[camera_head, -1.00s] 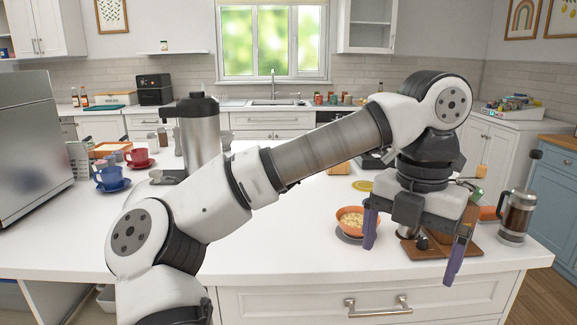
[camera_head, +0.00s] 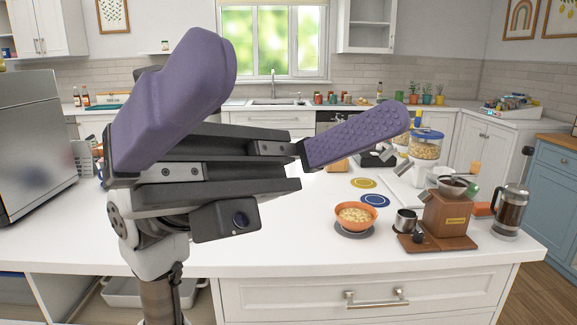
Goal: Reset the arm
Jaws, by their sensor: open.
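My gripper (camera_head: 300,92) fills the left and middle of the head view, close to the camera and raised in front of the island counter (camera_head: 300,232). Its two purple fingers are spread wide apart, with nothing between them. One finger points up at the left and the other reaches out to the right. My arm comes up from the bottom left below it. The gripper hides the back left part of the counter and what stands there.
An orange bowl of food (camera_head: 357,215) sits on a grey coaster. To its right are a metal cup (camera_head: 405,222), a wooden grinder (camera_head: 448,218) and a French press (camera_head: 510,212). A steel appliance (camera_head: 38,145) stands at the left. The front middle counter is clear.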

